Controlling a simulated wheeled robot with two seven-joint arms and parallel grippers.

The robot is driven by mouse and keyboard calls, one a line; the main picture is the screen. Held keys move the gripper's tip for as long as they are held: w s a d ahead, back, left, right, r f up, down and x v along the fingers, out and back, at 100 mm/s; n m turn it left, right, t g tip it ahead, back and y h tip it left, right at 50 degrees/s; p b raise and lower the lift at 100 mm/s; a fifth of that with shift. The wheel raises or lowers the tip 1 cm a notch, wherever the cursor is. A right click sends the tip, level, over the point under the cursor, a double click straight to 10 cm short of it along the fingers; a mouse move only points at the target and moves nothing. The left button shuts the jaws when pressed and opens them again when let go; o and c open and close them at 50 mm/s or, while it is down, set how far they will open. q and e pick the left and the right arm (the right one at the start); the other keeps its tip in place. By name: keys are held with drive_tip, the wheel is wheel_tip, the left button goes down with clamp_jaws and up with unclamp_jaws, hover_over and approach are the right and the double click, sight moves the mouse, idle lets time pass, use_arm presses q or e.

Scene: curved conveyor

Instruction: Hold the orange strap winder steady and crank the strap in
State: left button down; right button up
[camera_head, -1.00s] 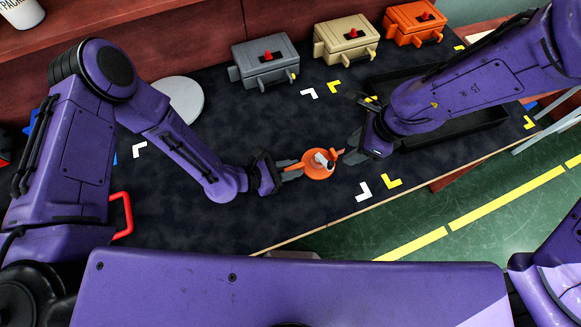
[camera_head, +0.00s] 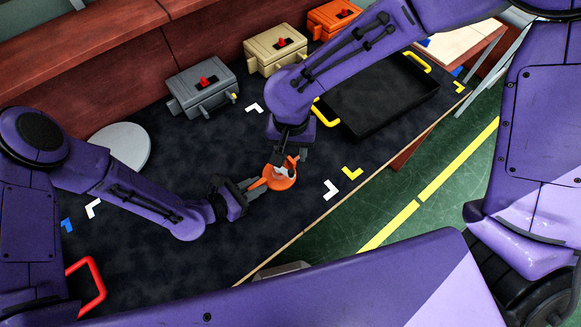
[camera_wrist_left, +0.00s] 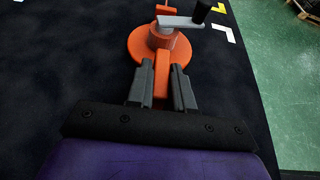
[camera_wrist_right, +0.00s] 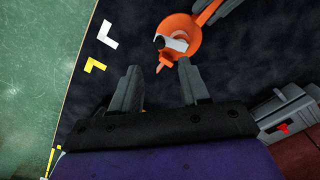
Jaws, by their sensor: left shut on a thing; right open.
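The orange strap winder (camera_head: 280,181) is a round disc on the dark mat near its front edge. My left gripper (camera_wrist_left: 162,74) is shut on its orange handle, one finger on each side. A pale crank arm (camera_wrist_left: 180,22) with a black knob (camera_wrist_left: 201,11) sits on top of the winder. A short orange piece, perhaps the strap end, sticks out opposite the handle. My right gripper (camera_head: 292,152) is open and empty, close behind the winder. In the right wrist view, the black knob (camera_wrist_right: 158,42) lies beyond the gap between its fingertips (camera_wrist_right: 157,68), apart from them.
Grey (camera_head: 203,87), tan (camera_head: 275,50) and orange (camera_head: 333,18) boxes with red knobs stand along the back. A black tray (camera_head: 385,97) with yellow handles is at the right. A grey disc (camera_head: 120,147) and a red handle (camera_head: 86,287) are at the left.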

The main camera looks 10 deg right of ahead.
sight(291, 171)
wheel_tip(291, 171, down, 9)
drive_tip(key=shift+f, duration=0.2)
clamp_jaws()
